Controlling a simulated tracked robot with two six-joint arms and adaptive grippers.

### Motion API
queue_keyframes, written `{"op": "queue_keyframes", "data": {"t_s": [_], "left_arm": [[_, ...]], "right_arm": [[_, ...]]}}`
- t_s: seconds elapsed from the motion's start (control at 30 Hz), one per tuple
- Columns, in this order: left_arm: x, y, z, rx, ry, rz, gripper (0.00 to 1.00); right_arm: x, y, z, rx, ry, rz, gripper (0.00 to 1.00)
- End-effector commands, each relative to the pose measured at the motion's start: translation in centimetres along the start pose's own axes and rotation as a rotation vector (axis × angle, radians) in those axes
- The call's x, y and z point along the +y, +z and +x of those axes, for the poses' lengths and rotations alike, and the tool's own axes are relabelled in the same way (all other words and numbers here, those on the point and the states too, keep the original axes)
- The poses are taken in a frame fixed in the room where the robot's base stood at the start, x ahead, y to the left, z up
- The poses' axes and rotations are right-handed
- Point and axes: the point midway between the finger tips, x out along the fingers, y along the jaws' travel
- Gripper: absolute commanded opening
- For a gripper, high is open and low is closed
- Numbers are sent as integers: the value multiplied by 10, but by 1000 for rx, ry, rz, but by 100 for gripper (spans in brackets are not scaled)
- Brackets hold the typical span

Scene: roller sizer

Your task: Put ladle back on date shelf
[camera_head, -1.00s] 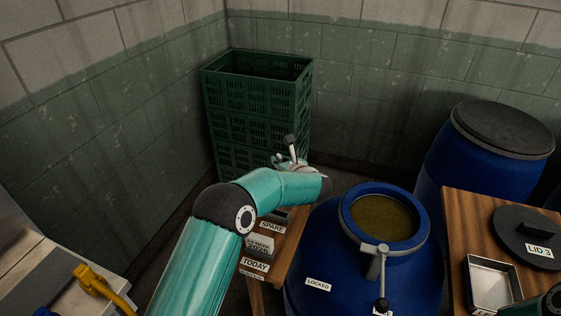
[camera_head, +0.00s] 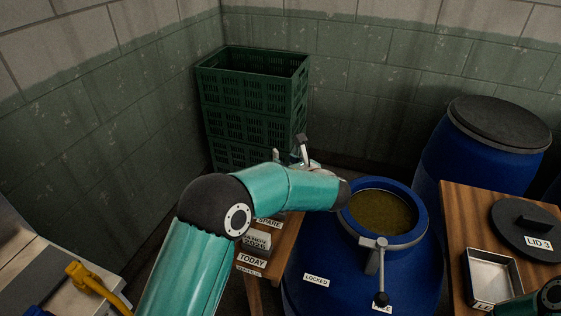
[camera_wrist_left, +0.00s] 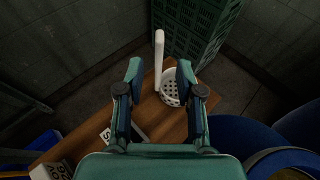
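The white ladle (camera_wrist_left: 158,50), with a perforated bowl (camera_wrist_left: 170,88), is in the left wrist view. Its bowl is over the far end of the wooden date shelf (camera_wrist_left: 160,118); I cannot tell whether it touches. My left gripper (camera_wrist_left: 159,70) is open. The handle shows between its fingertips with a gap on each side, and the right finger overlaps part of the bowl. In the head view the left gripper (camera_head: 288,152) is partly hidden by my arm, over the date shelf (camera_head: 283,243) with SPARE and TODAY labels. My right gripper is out of view.
Green stacked crates (camera_head: 250,105) stand behind the shelf. An open blue barrel (camera_head: 330,255) of murky liquid is just right, with a clamp lever (camera_head: 381,270). A wooden table (camera_head: 465,225) holds LID 3 (camera_head: 523,225) and a metal tray (camera_head: 490,300).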

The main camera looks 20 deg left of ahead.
Motion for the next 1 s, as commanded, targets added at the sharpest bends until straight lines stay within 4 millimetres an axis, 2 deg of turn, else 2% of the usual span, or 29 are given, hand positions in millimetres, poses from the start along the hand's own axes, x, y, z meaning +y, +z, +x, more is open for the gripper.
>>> {"op": "queue_keyframes", "data": {"t_s": [0.1, 0.3, 0.83, 1.0], "left_arm": [[0, -1, -22, -1, -2, 0, 36], [0, -1, -40, 0, -1, 0, 36], [0, 2, -43, 0, 1, 0, 36], [0, 24, -51, 0, 1, 0, 36]], "right_arm": [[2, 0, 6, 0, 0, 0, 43], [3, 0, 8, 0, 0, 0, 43], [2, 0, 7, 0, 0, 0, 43], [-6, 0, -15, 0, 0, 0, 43]]}}
